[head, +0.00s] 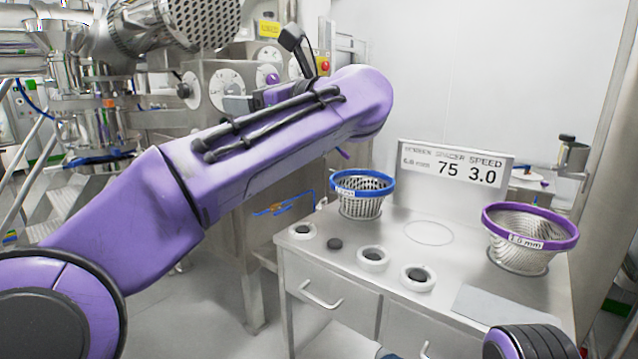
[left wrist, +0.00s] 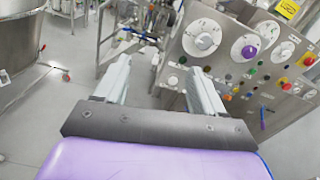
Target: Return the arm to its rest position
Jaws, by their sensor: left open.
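My left arm (head: 270,145) reaches from the lower left across the head view and bends at the upper middle. Its gripper is mostly hidden behind the arm there. In the left wrist view my left gripper (left wrist: 158,78) is open, with two pale fingers apart and nothing between them. It points toward floor and equipment, to the left of a steel control panel (left wrist: 240,60) with dials and buttons. A small purple and black part of mine shows at the lower right of the head view. My right gripper is not in view.
A steel bench (head: 310,262) holds a blue-rimmed basket (head: 362,183), a purple-rimmed basket (head: 530,222), white rings (head: 372,258) and a sign (head: 455,170). The control panel (head: 225,85) and perforated steel machinery (head: 195,20) stand close behind my left arm. Floor (head: 190,300) is open below it.

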